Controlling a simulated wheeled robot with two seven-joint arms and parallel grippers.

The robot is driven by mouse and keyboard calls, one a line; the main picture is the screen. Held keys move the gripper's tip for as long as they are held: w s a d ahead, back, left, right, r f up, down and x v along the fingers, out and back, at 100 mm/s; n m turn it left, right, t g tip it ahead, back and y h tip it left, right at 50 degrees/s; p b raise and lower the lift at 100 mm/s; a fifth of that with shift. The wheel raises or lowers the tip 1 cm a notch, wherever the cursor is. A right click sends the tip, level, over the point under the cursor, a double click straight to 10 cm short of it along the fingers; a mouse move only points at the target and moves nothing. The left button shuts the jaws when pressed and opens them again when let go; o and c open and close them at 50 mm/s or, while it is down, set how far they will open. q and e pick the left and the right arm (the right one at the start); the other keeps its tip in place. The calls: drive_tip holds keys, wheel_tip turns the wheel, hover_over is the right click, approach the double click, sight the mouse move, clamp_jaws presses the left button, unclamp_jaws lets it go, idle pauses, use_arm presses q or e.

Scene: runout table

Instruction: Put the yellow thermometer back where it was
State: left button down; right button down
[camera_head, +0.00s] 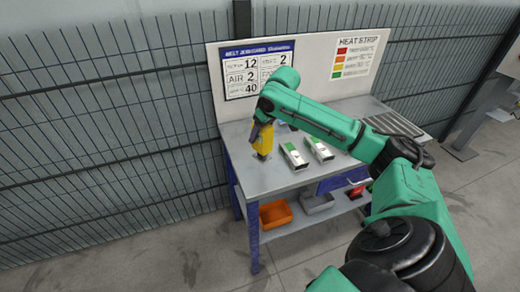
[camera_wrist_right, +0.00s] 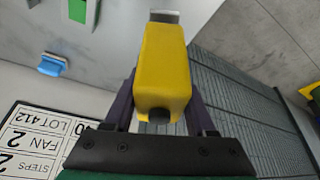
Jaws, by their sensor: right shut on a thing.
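The yellow thermometer (camera_head: 264,141) is held upright over the left part of the grey table (camera_head: 262,184). My right gripper (camera_head: 262,127) is shut on it from above. In the right wrist view the thermometer (camera_wrist_right: 164,70) sits between the two dark fingers, its grey tip pointing away from the gripper. The tip is close to the tabletop; I cannot tell whether it touches. My left gripper is not in view.
Two white-and-green devices (camera_head: 294,156) (camera_head: 319,149) lie right of the thermometer. A small blue object (camera_wrist_right: 52,65) lies near the board (camera_head: 259,68). An orange bin (camera_head: 275,214) stands on the lower shelf. A mesh fence (camera_head: 110,110) runs behind. The table's front left is clear.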

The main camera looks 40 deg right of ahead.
sight(269, 133)
wheel_tip(269, 133, down, 7)
drive_tip(key=shift+r+p, duration=0.1)
drive_tip(key=shift+p, duration=0.2)
drive_tip(key=shift+c, duration=1.1)
unclamp_jaws()
drive_tip(key=b+v, duration=0.1)
drive_tip(key=v, duration=1.1)
drive_tip(key=shift+s+b, duration=0.1)
drive_tip(key=shift+b, duration=0.2)
